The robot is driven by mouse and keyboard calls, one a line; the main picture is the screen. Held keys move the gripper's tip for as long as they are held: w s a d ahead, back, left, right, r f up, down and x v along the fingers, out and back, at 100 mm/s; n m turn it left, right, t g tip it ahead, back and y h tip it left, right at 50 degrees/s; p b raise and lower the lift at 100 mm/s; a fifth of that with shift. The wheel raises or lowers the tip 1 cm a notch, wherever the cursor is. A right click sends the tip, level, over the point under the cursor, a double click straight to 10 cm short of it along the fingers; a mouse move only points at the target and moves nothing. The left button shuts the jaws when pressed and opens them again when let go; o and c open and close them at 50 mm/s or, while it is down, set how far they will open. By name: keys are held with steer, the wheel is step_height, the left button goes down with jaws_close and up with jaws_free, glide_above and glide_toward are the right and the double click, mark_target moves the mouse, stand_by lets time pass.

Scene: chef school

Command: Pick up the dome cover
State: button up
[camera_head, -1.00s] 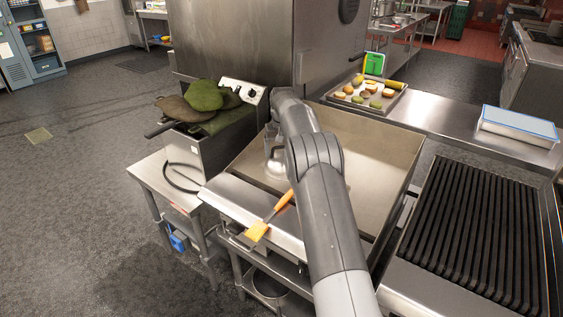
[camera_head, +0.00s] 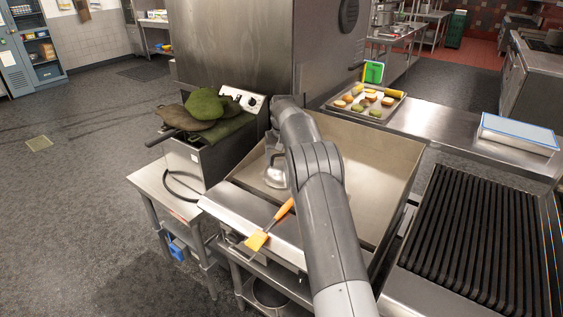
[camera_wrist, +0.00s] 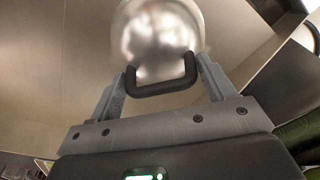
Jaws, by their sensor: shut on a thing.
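The dome cover (camera_wrist: 158,38) is a shiny silver metal dome with a dark bar handle (camera_wrist: 163,88). In the wrist view it fills the top middle, its handle between the fingers of my gripper (camera_wrist: 164,76), which is shut on it. In the head view the dome cover (camera_head: 274,175) shows at the left part of the griddle (camera_head: 352,160), partly hidden behind my arm. I cannot tell whether its rim touches the griddle surface. My gripper is mostly hidden by my arm in the head view.
A fryer (camera_head: 215,160) with green and brown items on top stands to the left. A grill (camera_head: 465,245) is on the right.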

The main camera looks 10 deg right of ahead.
steer(key=shift+r, duration=0.55)
step_height(320, 180, up, 3)
steer(key=shift+f, duration=0.15)
steer(key=s+d+r, duration=0.6)
steer(key=d+r, duration=0.1)
steer(key=d, duration=0.3)
steer(key=s+a+r, duration=0.1)
steer(key=s+a, duration=0.4)
steer(key=s, duration=0.4)
steer(key=s+a+r, duration=0.2)
steer(key=s+a, duration=0.3)
steer(key=s, duration=0.5)
steer(key=shift+a, duration=0.2)
steer(key=shift+d, duration=0.1)
